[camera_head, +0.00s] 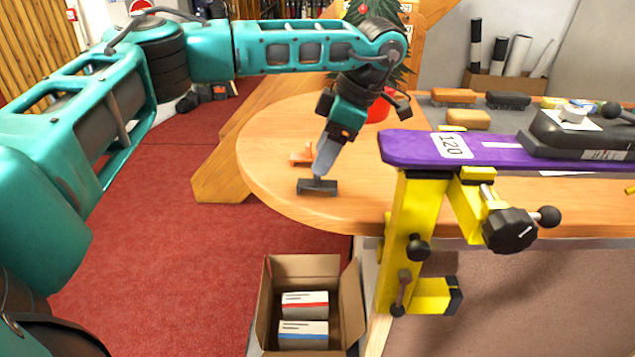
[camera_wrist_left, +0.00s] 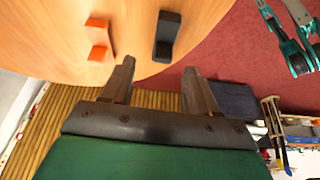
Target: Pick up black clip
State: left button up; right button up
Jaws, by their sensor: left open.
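The black clip (camera_head: 317,188) lies on the round end of the wooden table, close to its edge. It also shows in the left wrist view (camera_wrist_left: 166,38), ahead of the fingertips and between their lines. My left gripper (camera_head: 321,172) points down just over the clip; its fingers (camera_wrist_left: 159,75) are apart with nothing between them. In the head view the fingertips overlap the clip's far side, and I cannot tell if they touch it. An orange clip (camera_head: 302,155) lies beside the black one, left of it in the left wrist view (camera_wrist_left: 98,40). My right gripper is not in view.
The purple board (camera_head: 410,150) on a yellow clamp stand (camera_head: 407,215) stands right of the clip. A red round thing (camera_head: 378,108) is behind the gripper. An open cardboard box (camera_head: 350,290) with two small boxes stands below the table. Bare tabletop (camera_head: 265,150) is left of the clips.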

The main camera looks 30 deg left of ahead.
aim_at(317, 181)
pick_arm(q)
jog(key=x, duration=0.5)
jog(key=shift+d+f, duration=0.25)
jog(key=shift+f, duration=0.15)
jog(key=c, duration=1.1)
grip_shut()
jog(key=shift+r, duration=0.15)
